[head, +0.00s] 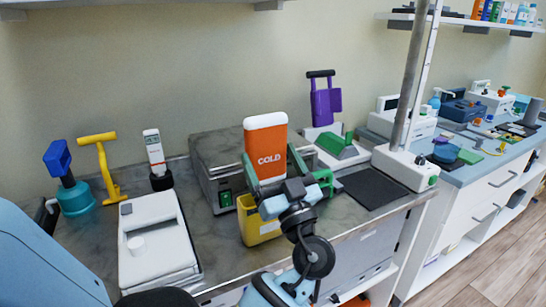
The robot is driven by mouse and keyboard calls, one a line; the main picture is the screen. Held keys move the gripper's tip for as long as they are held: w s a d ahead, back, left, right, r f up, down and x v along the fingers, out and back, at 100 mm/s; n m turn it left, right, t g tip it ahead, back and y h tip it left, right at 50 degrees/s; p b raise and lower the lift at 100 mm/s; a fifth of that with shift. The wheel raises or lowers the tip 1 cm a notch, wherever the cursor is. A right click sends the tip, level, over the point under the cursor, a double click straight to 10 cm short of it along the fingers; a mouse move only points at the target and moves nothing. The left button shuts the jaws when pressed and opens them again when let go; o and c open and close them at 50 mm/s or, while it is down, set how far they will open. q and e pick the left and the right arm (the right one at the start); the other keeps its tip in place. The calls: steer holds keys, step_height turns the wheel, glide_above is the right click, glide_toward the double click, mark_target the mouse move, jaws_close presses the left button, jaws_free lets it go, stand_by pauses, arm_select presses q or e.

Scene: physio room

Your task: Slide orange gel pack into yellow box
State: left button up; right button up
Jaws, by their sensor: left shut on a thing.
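The orange gel pack (267,137), with a white top and the word COLD, stands upright above the worktop. My left gripper (272,166) is shut on it, with a finger at each side of its lower part. The yellow box (259,228) stands on the worktop directly below the pack, near the front edge. The gripper hides the pack's lower end and part of the box's opening, so I cannot tell whether the pack's bottom is inside the box or just above it. My right gripper is not in view.
A grey metal unit (222,150) stands close behind the box. A white device (155,240) lies to the left. A dark mat (374,187) and a white pole base (404,168) are on the right. The worktop between the white device and the box is bare.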

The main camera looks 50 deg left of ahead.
arm_select(q)
steer(key=shift+f+b, duration=0.3)
steer(key=shift+f, duration=0.65)
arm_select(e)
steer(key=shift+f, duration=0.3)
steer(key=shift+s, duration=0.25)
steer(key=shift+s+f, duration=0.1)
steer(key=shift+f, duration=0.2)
arm_select(q)
steer(key=shift+b, duration=0.5)
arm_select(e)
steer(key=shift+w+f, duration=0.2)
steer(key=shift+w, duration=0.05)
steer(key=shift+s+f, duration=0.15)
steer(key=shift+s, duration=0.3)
arm_select(q)
steer(key=shift+b, duration=0.45)
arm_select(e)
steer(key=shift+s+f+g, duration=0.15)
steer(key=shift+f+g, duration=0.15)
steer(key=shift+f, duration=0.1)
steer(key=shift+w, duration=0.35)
